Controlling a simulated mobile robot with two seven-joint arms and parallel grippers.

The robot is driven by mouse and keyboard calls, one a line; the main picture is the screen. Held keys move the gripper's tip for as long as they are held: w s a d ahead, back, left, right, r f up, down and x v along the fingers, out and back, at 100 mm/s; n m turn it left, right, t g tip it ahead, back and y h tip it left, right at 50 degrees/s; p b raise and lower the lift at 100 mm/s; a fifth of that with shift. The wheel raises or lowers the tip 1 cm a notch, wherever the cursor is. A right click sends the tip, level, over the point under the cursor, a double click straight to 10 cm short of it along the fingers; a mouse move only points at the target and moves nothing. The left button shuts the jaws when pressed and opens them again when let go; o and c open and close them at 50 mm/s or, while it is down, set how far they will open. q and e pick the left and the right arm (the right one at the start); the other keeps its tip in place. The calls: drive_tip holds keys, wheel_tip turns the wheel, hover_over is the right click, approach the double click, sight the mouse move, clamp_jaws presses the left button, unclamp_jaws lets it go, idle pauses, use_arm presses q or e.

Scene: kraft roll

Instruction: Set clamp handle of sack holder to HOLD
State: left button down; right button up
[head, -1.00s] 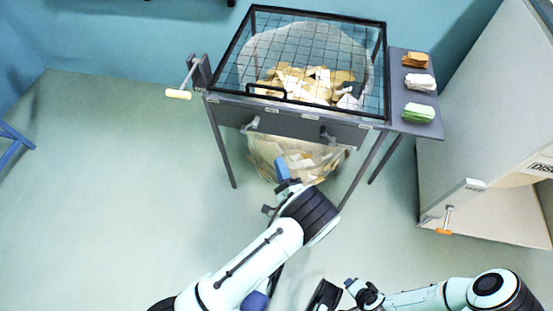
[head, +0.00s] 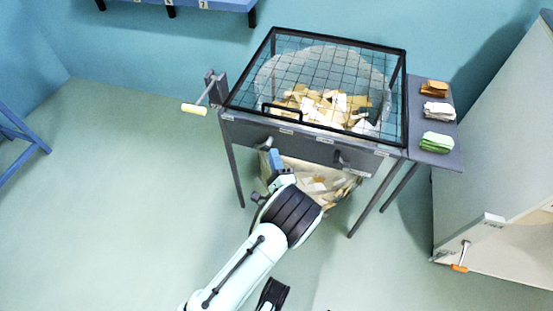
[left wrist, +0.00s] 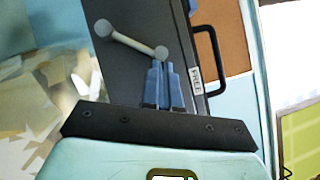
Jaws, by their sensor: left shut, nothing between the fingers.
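The sack holder is a dark table frame (head: 238,178) with a wire-mesh lid and a clear sack (head: 335,183) of paper scraps under it. A grey clamp handle (head: 265,143) sits on its front panel; the left wrist view shows it as a pale bar with round ends (left wrist: 130,40). A label reading FREE (left wrist: 195,80) is beside it. My left gripper (head: 275,156) is shut and empty, its blue fingertips (left wrist: 159,66) right by the handle's lower round end. I cannot tell whether they touch. My right gripper is not in view.
A second grey handle (head: 342,158) is farther right on the panel. A crank with a pale grip (head: 194,109) sticks out at left. A side shelf (head: 443,157) carries folded bundles. A pale cabinet (head: 480,150) stands at right. The floor at left is clear.

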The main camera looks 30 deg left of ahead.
use_arm(q)
drive_tip(key=s+a+r+n+g+h+p, duration=0.1)
drive_tip(key=a+r+n+g+h+p, duration=0.1)
drive_tip(key=a+n+p, duration=0.3)
drive_tip(key=s+a+r+n+g+h+p, duration=0.1)
drive_tip(key=a+r+n+g+h+p, duration=0.1)
drive_tip(key=a+n+h+p, duration=0.3)
drive_tip(key=shift+s+a+n+p, duration=0.35)
drive_tip(key=shift+a+n+p, duration=0.1)
drive_tip(key=shift+a+n, duration=0.3)
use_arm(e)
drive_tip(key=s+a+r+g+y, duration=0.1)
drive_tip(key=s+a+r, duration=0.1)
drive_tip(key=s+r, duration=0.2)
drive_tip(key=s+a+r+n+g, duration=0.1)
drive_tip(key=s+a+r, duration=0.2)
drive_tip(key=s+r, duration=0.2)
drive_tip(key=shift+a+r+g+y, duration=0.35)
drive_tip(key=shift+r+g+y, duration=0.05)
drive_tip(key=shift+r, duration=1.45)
use_arm(q)
drive_tip(key=shift+r, duration=0.2)
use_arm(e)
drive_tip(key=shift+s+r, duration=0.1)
